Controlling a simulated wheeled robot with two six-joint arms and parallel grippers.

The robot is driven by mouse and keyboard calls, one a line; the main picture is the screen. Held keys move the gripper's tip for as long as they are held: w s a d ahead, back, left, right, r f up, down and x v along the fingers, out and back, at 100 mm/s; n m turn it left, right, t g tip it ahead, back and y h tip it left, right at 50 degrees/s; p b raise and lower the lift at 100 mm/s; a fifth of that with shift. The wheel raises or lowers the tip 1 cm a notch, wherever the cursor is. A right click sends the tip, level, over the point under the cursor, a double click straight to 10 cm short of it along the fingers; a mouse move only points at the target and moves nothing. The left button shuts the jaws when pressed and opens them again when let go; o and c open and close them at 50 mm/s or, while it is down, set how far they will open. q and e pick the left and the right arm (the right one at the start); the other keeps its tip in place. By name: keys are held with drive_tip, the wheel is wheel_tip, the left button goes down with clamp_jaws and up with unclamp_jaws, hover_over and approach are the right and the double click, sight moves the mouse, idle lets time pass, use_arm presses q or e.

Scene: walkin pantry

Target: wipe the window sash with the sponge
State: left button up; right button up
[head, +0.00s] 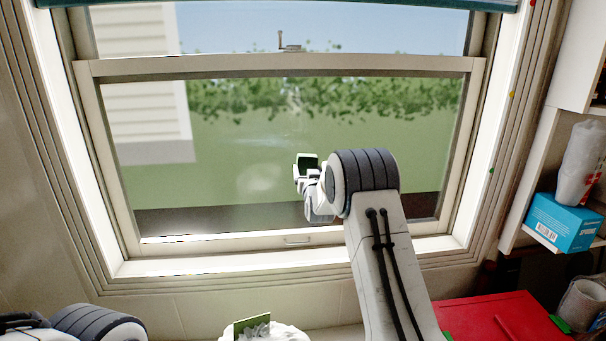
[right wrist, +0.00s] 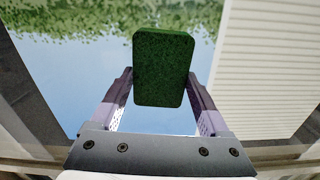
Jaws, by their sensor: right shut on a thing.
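The window sash (head: 457,150) is a pale frame around a large pane, with a latch on its top rail and a small pull on its bottom rail. Faint whitish smears show on the glass left of my gripper and above it. My right gripper (head: 306,174) is in front of the lower middle of the pane, shut on the green sponge (head: 308,160). In the right wrist view the sponge (right wrist: 164,68) stands between both fingers, its broad dark-green face visible. Whether the sponge touches the glass I cannot tell. My left gripper is out of view; only part of my left arm shows at bottom left.
A shelf at right holds a blue box (head: 565,222) with a wrapped white item (head: 580,160) on it. Below are a red flat-topped object (head: 500,315) and a pale roll or cup (head: 583,302). A white object with a green piece (head: 250,323) stands at bottom centre.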

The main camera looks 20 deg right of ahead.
sight(282, 175)
drive_tip(key=shift+s+d+b, duration=0.65)
drive_tip(key=shift+s+d, duration=0.1)
drive_tip(key=shift+d, duration=2)
drive_tip(key=shift+w+a+b, duration=0.3)
drive_tip(key=shift+a+b, duration=0.1)
drive_tip(key=shift+a, duration=0.75)
drive_tip(key=shift+w+a+b, duration=0.35)
drive_tip(key=shift+a+b, duration=0.05)
drive_tip(key=shift+a, duration=0.7)
drive_tip(key=shift+w+a+b, duration=0.3)
drive_tip(key=shift+a+b, duration=0.1)
drive_tip(key=shift+a, duration=0.75)
drive_tip(key=shift+w+a, duration=0.3)
drive_tip(key=shift+a, duration=0.65)
drive_tip(key=shift+w+a, duration=0.3)
drive_tip(key=shift+a, duration=0.65)
drive_tip(key=shift+w+a, duration=0.2)
drive_tip(key=shift+a, duration=0.6)
drive_tip(key=shift+w+a, duration=0.2)
drive_tip(key=shift+a, duration=0.55)
drive_tip(key=shift+d, duration=0.15)
drive_tip(key=shift+s, duration=0.1)
